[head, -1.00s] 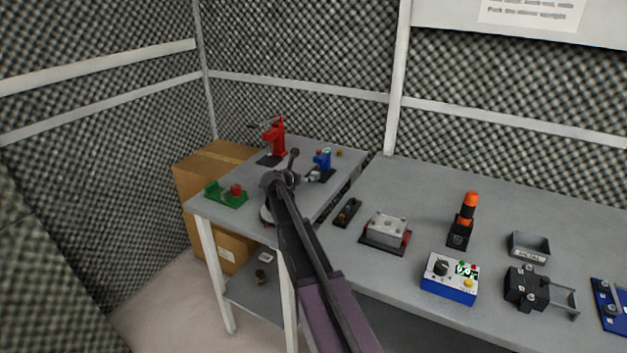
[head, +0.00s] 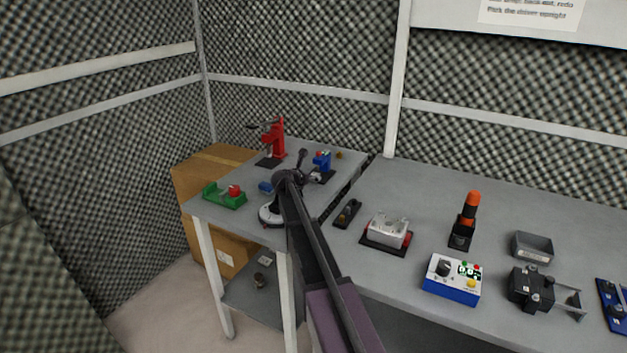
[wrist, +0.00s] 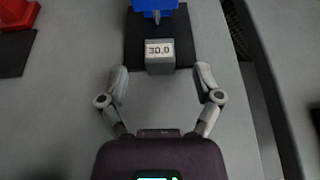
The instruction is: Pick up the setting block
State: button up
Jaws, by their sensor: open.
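The setting block is a small grey block (wrist: 159,57) with a white label reading "30.0". In the wrist view it sits on a dark base plate (wrist: 181,42), directly in front of a blue device (wrist: 155,5). My gripper (wrist: 161,72) is open, with one finger on each side of the block's near end and a clear gap on both sides. Nothing is held.
A red press (head: 275,138) stands behind on the left table, and a green fixture (head: 224,196) with a red knob is near its left edge. A small blue item (head: 265,187) lies nearby. A grey clamp block (head: 387,230) and blue control box (head: 452,279) are on the right table.

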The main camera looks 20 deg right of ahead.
aim_at(315, 174)
jog(key=shift+b+x, duration=0.7)
jog(key=shift+x, duration=1.35)
jog(key=shift+f, duration=0.1)
grip_shut()
